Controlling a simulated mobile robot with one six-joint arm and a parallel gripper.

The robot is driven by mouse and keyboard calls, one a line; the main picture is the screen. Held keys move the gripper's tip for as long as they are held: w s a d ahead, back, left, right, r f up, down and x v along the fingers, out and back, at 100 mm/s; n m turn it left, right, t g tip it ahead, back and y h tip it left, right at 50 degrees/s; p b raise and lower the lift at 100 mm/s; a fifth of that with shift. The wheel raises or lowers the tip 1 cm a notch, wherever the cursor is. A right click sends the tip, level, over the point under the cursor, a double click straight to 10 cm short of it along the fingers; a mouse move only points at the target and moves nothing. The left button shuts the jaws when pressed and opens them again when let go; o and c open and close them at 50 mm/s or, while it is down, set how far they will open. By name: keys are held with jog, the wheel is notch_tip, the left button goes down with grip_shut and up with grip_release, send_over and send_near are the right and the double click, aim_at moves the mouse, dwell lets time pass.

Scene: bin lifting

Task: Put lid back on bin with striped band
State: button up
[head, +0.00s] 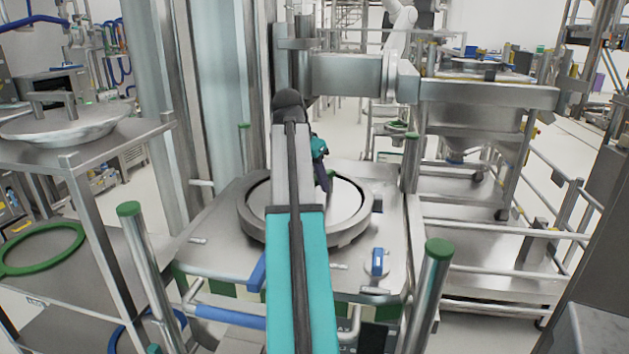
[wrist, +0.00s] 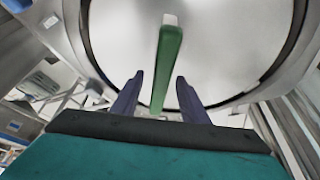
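My gripper (head: 322,178) hangs over the round top (head: 348,237) of the metal unit straight ahead; my arm covers part of it. In the wrist view, the dark fingers of my gripper (wrist: 157,95) are apart, with a green bar (wrist: 168,65) with a pale tip between them. Gaps show on both sides of the bar. Behind it is a pale disc (wrist: 225,50) with a dark rim; I cannot tell whether it is a lid or the inside of a bin. Green and white band pieces (head: 222,289) show below the platform. A round metal lid (head: 85,124) with a raised handle rests on the left shelf.
Green-capped posts (head: 130,235) and (head: 436,270) stand at the near corners. A green ring (head: 40,247) lies on the lower left table. A blue-handled clamp (head: 377,262) sits right of the round top. A thick metal column (head: 220,90) rises behind left. Metal racks and rails (head: 480,240) fill the right.

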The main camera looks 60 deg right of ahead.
jog(key=shift+f, duration=0.15)
jog(key=b+v, duration=0.1)
jog(key=v, duration=1.3)
jog(key=shift+w, duration=0.1)
dwell(0.4)
